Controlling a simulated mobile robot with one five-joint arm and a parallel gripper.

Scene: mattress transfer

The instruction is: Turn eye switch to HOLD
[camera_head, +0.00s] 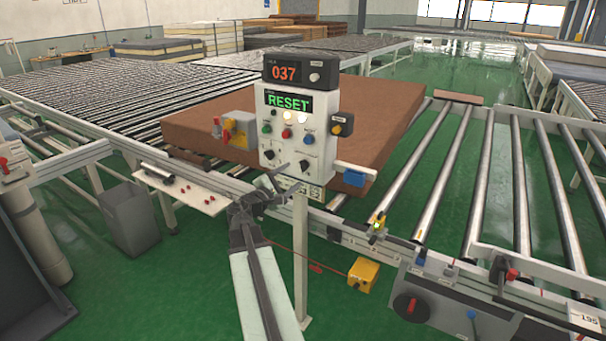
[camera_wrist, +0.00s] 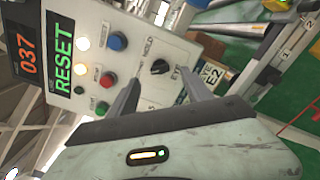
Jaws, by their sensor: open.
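The eye switch is a black rotary knob (camera_wrist: 160,67) on the white control panel (camera_wrist: 140,45), beside the printed words EYE and HOLD. It is the lower right knob (camera_head: 304,165) in the head view. Which way its pointer faces is too small to tell.
The panel has a RESET display (camera_head: 288,102), a counter reading 037 (camera_head: 284,72), and green, red and blue buttons. A second black knob (camera_head: 268,154) sits at lower left. A brown mattress (camera_head: 385,120) lies behind on rollers. A yellow box (camera_head: 362,274) stands below right.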

